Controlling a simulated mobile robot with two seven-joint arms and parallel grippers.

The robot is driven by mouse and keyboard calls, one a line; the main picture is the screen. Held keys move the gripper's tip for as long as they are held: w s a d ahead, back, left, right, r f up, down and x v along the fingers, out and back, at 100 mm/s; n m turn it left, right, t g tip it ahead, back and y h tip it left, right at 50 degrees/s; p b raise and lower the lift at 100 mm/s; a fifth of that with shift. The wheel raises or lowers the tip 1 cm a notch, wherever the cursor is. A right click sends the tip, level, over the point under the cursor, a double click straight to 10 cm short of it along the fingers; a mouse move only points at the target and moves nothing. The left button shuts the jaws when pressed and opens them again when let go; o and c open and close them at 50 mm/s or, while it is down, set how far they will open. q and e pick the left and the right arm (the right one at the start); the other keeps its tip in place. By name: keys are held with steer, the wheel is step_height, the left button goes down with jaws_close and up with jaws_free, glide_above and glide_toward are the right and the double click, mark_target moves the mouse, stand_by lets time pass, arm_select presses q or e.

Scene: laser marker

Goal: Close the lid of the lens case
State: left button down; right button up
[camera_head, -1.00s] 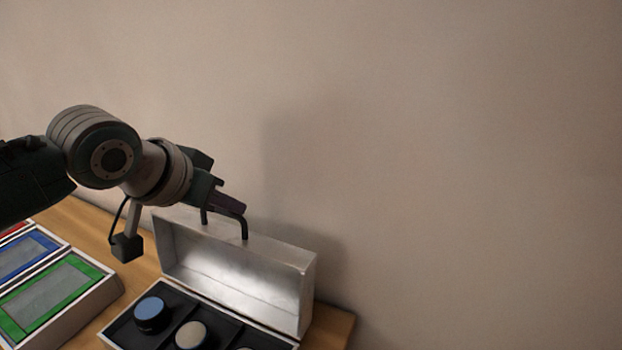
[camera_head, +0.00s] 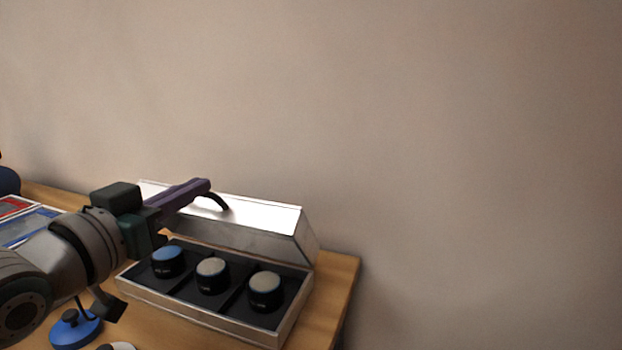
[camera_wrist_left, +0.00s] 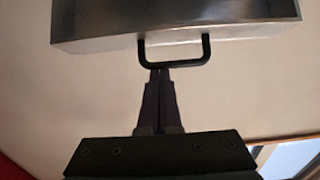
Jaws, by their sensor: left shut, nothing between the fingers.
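The silver lens case (camera_head: 215,318) sits on the wooden table in the head view, with three round lenses (camera_head: 212,276) in its dark insert. Its lid (camera_head: 262,220) is raised and tilted forward over the back of the case, partly lowered. A black handle (camera_head: 219,201) stands out from the lid's bright face. My left gripper (camera_head: 205,186) is shut and empty, its tips at the handle. In the left wrist view the closed fingertips (camera_wrist_left: 160,76) meet the handle bar (camera_wrist_left: 174,66), with the lid (camera_wrist_left: 180,22) beyond; whether they touch is unclear. My right gripper is not in view.
Red- and blue-framed panels (camera_head: 25,228) lie left on the table (camera_head: 335,290). A blue round object (camera_head: 75,330) is at the lower left, near my left arm. The table's right edge is close to the case. A plain wall (camera_head: 430,150) stands behind.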

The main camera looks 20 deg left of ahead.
arm_select(q)
steer(key=s+f+t+b, duration=0.2)
steer(key=s+f+b, duration=0.2)
steer(key=f, duration=0.1)
steer(key=shift+s+a+f+t+b, duration=0.15)
steer(key=shift+s+f+t+b, duration=0.15)
steer(key=shift+s+b, duration=0.1)
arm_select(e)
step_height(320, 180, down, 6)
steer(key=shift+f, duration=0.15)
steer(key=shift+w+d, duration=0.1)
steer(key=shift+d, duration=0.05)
arm_select(q)
steer(key=shift+s+r, duration=0.1)
steer(key=shift+r, duration=0.05)
steer(key=shift+s, duration=0.1)
